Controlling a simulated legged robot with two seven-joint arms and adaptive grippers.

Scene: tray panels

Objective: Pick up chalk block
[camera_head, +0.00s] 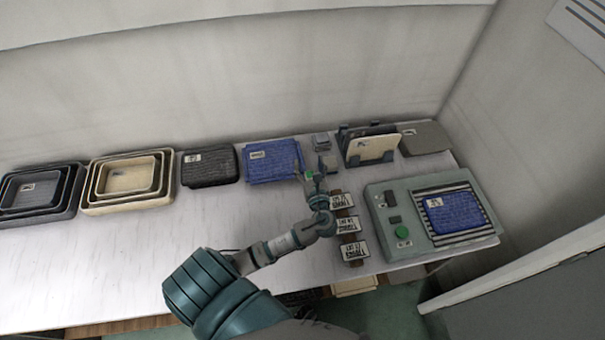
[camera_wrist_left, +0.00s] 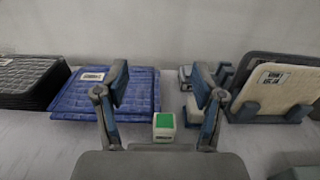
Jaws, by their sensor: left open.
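My left gripper (camera_head: 311,170) is open and empty over the table, its fingers pointing to the back wall. In the left wrist view its two fingers (camera_wrist_left: 160,88) stand wide apart. A small white block with a green top (camera_wrist_left: 164,125) lies low between them, touched by neither; its green top also shows in the head view (camera_head: 309,175). A pale plain block (camera_wrist_left: 194,108) is partly hidden behind the right-hand finger. A grey block (camera_head: 322,141) stands farther back. The pictures do not settle which small block is the chalk block. My right gripper is not in view.
Blue panels (camera_head: 272,160) lie left of the blocks, beside black panels (camera_head: 210,166) and nested trays (camera_head: 128,178). A rack (camera_head: 368,145) with panels stands right. Labelled plates (camera_head: 348,225) and a green-button station (camera_head: 404,232) are nearer. The table's front left is clear.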

